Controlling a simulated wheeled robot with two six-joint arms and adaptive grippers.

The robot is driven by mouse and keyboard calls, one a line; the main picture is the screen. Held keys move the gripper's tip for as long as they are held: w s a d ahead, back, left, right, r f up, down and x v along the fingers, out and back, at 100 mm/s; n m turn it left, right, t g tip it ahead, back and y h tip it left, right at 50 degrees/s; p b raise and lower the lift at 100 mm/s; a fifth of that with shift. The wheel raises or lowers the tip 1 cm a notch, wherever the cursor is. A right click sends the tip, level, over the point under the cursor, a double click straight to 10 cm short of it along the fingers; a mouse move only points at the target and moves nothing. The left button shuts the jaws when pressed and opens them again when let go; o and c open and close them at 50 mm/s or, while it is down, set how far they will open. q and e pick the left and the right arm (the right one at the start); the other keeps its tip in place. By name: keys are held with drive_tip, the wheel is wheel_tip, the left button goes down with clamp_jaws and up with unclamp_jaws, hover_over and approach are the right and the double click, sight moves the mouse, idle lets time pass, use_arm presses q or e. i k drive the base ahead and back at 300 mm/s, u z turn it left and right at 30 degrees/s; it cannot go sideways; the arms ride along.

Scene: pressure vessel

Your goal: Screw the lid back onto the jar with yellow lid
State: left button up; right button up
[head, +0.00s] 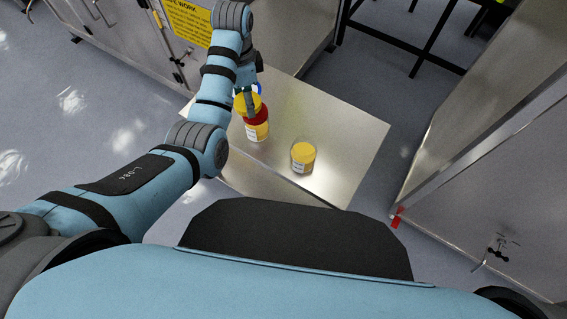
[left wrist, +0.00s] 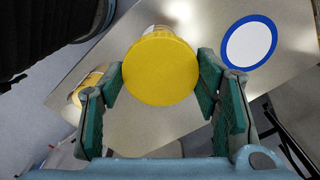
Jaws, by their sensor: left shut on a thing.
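My left gripper (head: 247,101) is shut on a yellow lid (left wrist: 160,68), holding it by its sides, top facing the wrist camera. In the head view, the yellow lid (head: 246,105) is at the back left of the table, just behind and above a jar with a red top (head: 257,124). I cannot tell whether the two touch. A second jar (head: 303,156), with yellow-orange contents and a white label, stands upright to the right and nearer; I cannot tell if it is open. It also shows in the left wrist view (left wrist: 91,86). My right gripper is out of view.
The metal table (head: 335,125) is clear on its right side. A white disc with a blue rim (left wrist: 249,42) lies near the gripper. Metal cabinets stand at the back left (head: 130,45) and on the right (head: 500,190).

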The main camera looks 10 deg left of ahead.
sight(304, 151)
drive_tip(key=u, duration=0.95)
drive_tip(key=k, duration=0.95)
drive_tip(key=u, duration=0.7)
